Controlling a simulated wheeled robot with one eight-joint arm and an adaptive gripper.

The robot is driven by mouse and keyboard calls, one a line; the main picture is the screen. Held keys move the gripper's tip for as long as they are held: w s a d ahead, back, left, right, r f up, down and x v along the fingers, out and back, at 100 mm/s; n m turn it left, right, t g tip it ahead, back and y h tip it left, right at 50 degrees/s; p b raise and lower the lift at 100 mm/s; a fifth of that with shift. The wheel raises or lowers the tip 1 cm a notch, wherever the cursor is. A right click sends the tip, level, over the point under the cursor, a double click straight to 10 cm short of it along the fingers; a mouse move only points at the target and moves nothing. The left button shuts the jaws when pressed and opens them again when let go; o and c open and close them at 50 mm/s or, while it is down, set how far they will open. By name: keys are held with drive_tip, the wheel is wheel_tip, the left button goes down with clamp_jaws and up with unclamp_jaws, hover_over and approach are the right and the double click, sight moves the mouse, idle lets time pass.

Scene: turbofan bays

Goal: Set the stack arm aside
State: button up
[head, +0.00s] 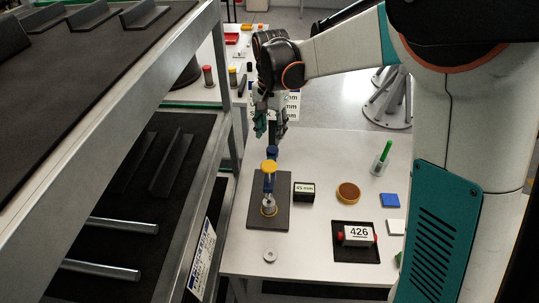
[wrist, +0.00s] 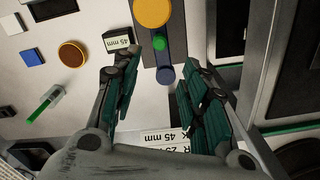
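I cannot tell for sure which part is the stack arm; the likely one is a blue arm (head: 271,153) on a post fixture with a yellow round cap (head: 269,166). The fixture stands upright on a dark plate (head: 281,218), with a brass-coloured ring at its foot. My gripper (head: 270,136) is open and empty, beyond and above the blue end. In the wrist view its fingers lie either side of the blue disc; contact is not visible.
A "45 mm" block (head: 304,192) stands close right of the plate. A metal rack (head: 190,150) borders the left.

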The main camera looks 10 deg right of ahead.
wheel_tip(320, 180, down, 13)
drive_tip(key=shift+f+b, duration=0.2)
drive_tip(key=shift+b, duration=0.5)
clamp_jaws()
